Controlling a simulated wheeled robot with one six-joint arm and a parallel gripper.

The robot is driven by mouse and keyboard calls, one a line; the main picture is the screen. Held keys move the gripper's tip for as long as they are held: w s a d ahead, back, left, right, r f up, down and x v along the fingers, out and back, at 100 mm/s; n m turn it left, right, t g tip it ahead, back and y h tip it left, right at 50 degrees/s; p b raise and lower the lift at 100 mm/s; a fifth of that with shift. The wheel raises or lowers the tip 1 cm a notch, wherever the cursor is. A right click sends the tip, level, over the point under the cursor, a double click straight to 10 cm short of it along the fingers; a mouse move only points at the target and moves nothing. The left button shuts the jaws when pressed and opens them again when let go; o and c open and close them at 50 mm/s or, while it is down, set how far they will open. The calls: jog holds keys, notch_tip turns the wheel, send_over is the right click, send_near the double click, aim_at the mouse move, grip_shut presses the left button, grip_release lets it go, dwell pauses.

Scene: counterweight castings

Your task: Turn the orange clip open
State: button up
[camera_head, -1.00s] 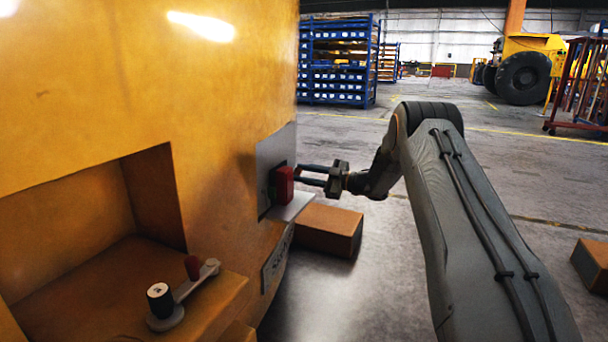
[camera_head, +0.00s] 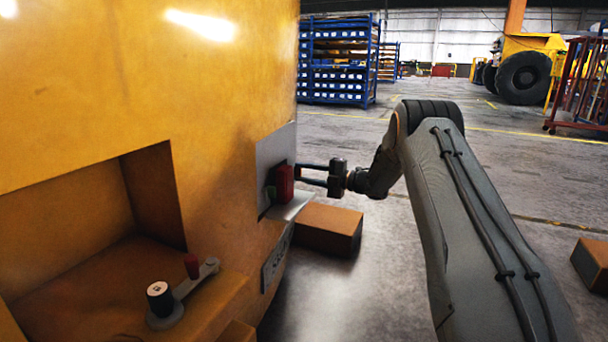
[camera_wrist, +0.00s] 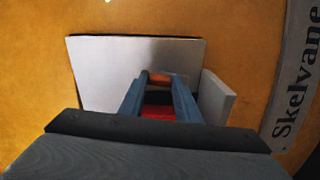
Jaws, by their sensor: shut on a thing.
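A grey plate (camera_head: 270,150) is fixed to the yellow casting (camera_head: 225,100). A red block (camera_head: 285,184) stands out from a dark mount on it. In the wrist view the same grey plate (camera_wrist: 100,75) lies ahead, and red (camera_wrist: 157,112) shows between the fingers. A small orange piece, seemingly the orange clip (camera_wrist: 162,79), shows between the fingertips. My gripper (camera_head: 303,174) reaches in from the right at the plate, its fingers shut on the clip. The red block partly hides the fingertips in the head view, and the fingers hide most of the clip in the wrist view.
A brown box (camera_head: 329,230) lies on the floor below my gripper, and another box (camera_head: 592,262) is at far right. The floor between is open.

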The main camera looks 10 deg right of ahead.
jog(key=shift+n, duration=0.5)
jog(key=o, duration=1)
jog(key=shift+o, duration=0.2)
jog(key=shift+d, duration=0.1)
jog(key=p+v, duration=0.1)
jog(key=v, duration=0.6)
jog(key=shift+s+d, duration=0.25)
